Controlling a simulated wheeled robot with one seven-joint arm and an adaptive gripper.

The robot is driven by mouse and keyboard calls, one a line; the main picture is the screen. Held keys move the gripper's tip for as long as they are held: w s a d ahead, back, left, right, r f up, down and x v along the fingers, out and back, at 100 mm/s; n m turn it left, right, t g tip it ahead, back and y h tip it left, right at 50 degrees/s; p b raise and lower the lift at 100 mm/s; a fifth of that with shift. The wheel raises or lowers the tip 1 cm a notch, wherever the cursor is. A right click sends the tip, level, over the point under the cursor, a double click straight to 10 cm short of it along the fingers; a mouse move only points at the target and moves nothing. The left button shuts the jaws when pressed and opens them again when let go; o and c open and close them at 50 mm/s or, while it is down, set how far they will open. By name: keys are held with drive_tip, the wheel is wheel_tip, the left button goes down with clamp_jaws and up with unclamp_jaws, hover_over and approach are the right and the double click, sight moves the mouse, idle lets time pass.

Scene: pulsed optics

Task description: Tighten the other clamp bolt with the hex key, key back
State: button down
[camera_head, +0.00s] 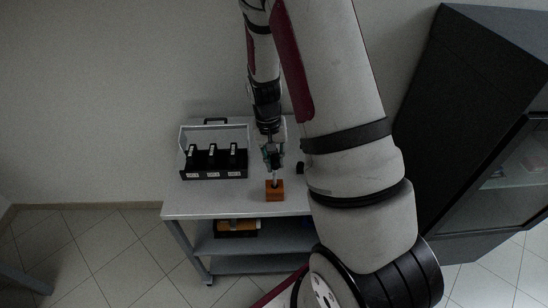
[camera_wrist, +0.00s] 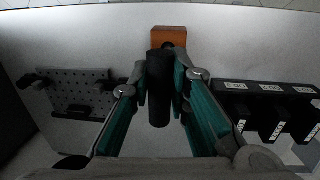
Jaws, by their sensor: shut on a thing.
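My gripper (camera_head: 272,158) is over the table's front half, just above a small orange block (camera_head: 275,191). In the wrist view my gripper (camera_wrist: 162,85) is shut on a black cylindrical handle, seemingly that of the hex key (camera_wrist: 158,105). In the head view a thin shaft runs from the fingers down to the block's top. The block (camera_wrist: 170,36) lies just beyond the handle in the wrist view. I cannot tell whether the key's tip is inside the block. A perforated plate (camera_wrist: 72,84) with dark fittings lies left in the wrist view; the clamp bolts are too small to tell.
A black rack (camera_head: 214,175) with several labelled holders stands left on the grey table (camera_head: 205,205); it also shows in the wrist view (camera_wrist: 262,87). A dark cabinet (camera_head: 470,130) stands at the right. My arm hides the table's right side in the head view.

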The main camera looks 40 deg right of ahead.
drive_tip(key=shift+f, duration=0.2)
drive_tip(key=c, duration=1.4)
unclamp_jaws()
drive_tip(key=r, duration=0.5)
drive_tip(key=r+p, duration=0.1)
drive_tip(key=r, duration=0.4)
drive_tip(key=w+r, duration=0.1)
drive_tip(key=r, duration=0.5)
drive_tip(key=shift+a, duration=0.4)
